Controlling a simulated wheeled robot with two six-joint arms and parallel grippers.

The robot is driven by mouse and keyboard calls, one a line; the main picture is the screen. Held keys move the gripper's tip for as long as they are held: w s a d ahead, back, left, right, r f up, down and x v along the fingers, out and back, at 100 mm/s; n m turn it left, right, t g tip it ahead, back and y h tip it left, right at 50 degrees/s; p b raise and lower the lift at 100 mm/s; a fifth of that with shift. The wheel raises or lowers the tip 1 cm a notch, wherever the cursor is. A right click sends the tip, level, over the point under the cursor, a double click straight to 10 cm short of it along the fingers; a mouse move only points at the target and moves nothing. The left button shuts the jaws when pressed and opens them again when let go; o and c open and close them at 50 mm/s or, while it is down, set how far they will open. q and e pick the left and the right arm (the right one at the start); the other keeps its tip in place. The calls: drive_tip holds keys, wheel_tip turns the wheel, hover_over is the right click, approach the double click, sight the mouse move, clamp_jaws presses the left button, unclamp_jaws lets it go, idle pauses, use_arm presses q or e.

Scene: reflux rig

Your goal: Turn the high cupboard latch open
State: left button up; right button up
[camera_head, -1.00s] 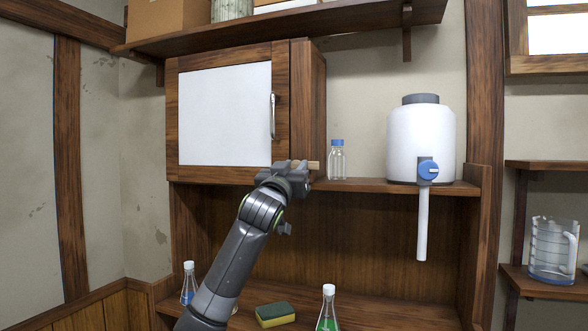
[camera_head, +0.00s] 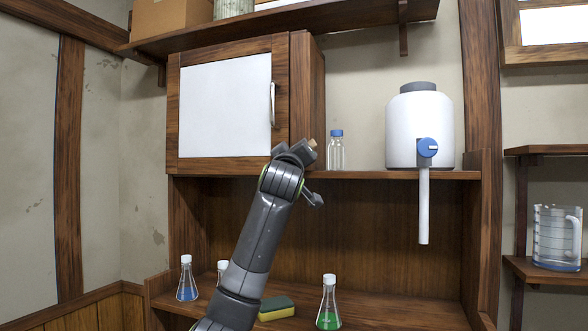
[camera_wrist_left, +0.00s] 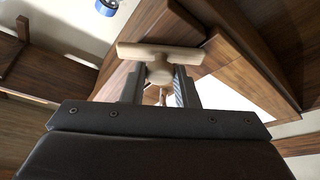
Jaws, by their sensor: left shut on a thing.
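The cupboard (camera_head: 174,112) hangs on the wall with its door closed; the door has a white panel and a metal handle (camera_head: 273,106). My right gripper is in neither view.
A clear bottle with a blue cap (camera_head: 336,152) stands on the shelf close right of my gripper. A white tank with a blue tap (camera_head: 421,128) is further right. Below, flasks (camera_head: 328,305) and a sponge (camera_head: 277,308) are on the counter.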

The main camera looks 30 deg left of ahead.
use_arm(q)
drive_tip(key=shift+r+n+g+y+b, duration=0.15)
drive_tip(key=shift+n+g+b, duration=0.5)
drive_tip(key=shift+n, duration=1.5)
drive_tip(key=shift+f+n+g+y+b, duration=0.1)
drive_tip(key=shift+n+g+y+b, duration=0.15)
drive_tip(key=shift+n+g, duration=1.3)
drive_tip(key=shift+r+n+g+y+b, duration=0.1)
drive_tip(key=shift+n+g+b, duration=0.3)
drive_tip(key=shift+n, duration=2.3)
drive_tip(key=o, duration=1)
drive_tip(key=shift+c, duration=0.2)
drive_tip(key=shift+d, duration=0.1)
